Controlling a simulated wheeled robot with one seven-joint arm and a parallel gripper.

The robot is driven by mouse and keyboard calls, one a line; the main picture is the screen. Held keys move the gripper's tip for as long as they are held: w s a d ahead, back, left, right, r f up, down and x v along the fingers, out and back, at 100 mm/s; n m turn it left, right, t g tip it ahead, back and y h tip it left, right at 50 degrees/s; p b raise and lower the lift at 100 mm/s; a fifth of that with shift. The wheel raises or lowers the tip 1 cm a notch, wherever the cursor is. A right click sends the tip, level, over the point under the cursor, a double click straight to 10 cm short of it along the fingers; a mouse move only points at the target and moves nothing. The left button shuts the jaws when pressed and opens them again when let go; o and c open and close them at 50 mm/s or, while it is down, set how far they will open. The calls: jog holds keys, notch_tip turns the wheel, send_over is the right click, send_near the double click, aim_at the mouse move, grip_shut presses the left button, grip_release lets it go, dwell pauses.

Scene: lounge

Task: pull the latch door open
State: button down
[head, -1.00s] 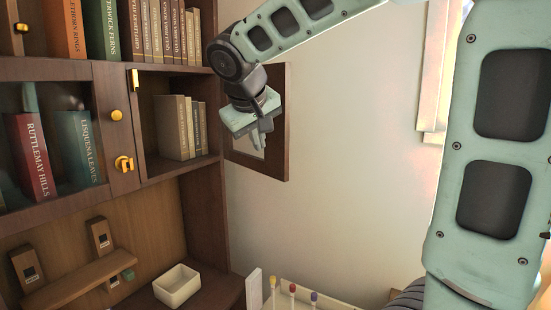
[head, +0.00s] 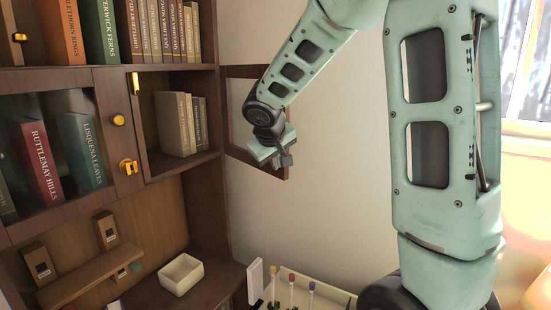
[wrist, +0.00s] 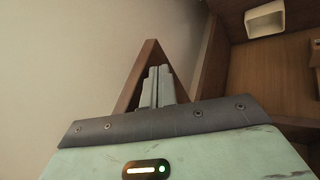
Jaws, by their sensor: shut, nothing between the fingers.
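A glazed brown cabinet door (head: 120,185) at the left looks closed over books; it carries a round yellow knob (head: 119,120) and a yellow latch (head: 128,166). To its right is an open compartment with books. A brown frame (head: 240,157) stands out from the cabinet's right edge and looks like a door swung open. My gripper (head: 287,160) is shut and empty, at the frame's lower right corner. In the wrist view my fingers (wrist: 157,87) are together in front of the frame's corner (wrist: 130,90); I cannot tell whether they touch it.
A yellow catch (head: 136,82) sits at the compartment's left edge. A white bowl (head: 181,275) stands on the lower surface. A pale tray (head: 335,296) with several coloured-topped sticks is at the bottom. The wall right of the frame is bare.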

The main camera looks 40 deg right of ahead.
jog(key=d+p, duration=0.1)
jog(key=d, duration=1.2)
jog(key=shift+p, duration=0.3)
jog(key=shift+w, duration=0.1)
